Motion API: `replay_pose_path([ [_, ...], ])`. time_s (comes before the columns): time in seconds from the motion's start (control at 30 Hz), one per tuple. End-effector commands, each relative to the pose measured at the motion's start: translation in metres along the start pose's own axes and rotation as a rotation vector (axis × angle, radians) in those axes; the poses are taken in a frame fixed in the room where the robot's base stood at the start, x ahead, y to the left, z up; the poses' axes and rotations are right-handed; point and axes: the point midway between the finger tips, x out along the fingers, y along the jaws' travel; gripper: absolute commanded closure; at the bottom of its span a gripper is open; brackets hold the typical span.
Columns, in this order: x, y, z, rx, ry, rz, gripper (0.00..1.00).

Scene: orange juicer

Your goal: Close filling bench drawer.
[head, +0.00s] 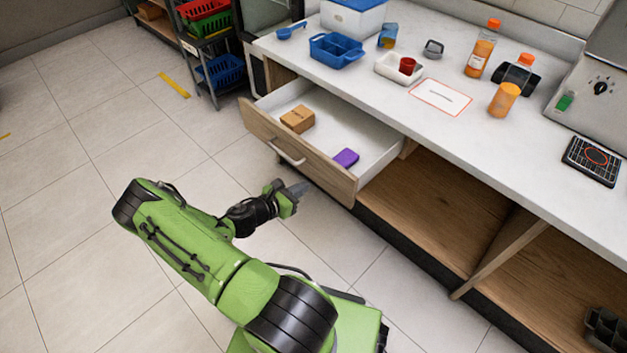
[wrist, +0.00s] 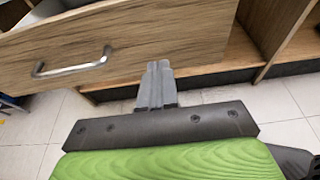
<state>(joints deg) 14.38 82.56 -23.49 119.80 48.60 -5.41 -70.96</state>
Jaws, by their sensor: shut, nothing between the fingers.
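The filling bench drawer (head: 318,165) stands pulled out from under the worktop, with a wooden front and a white inside. Its silver bar handle (head: 287,153) is on the front; the handle also shows in the wrist view (wrist: 72,64), left of the fingers. A brown box (head: 298,119) and a purple block (head: 346,158) lie in the drawer. My gripper (head: 302,188) is shut and empty, in front of the right part of the drawer front. In the wrist view its fingertips (wrist: 158,66) overlap the lower edge of the drawer front; I cannot tell whether they touch it.
The bench worktop (head: 450,130) carries a blue tray (head: 337,50), orange bottles (head: 482,48) and other items. Open wooden shelves (head: 440,210) lie below, right of the drawer. A rack with colored baskets (head: 212,45) stands at the back left.

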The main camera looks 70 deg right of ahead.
Motion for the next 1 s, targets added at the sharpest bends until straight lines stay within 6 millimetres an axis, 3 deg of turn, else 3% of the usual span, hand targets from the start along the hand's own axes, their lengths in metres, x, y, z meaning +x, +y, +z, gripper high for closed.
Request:
replay_pose_path([
  [0.1,0.028,-0.001,-0.002,0.004,-0.001,-0.004,1.00],
  [0.33,0.061,-0.001,0.009,0.004,0.000,-0.002,1.00],
  [1.0,0.068,0.000,0.013,0.002,0.001,0.000,1.00],
])
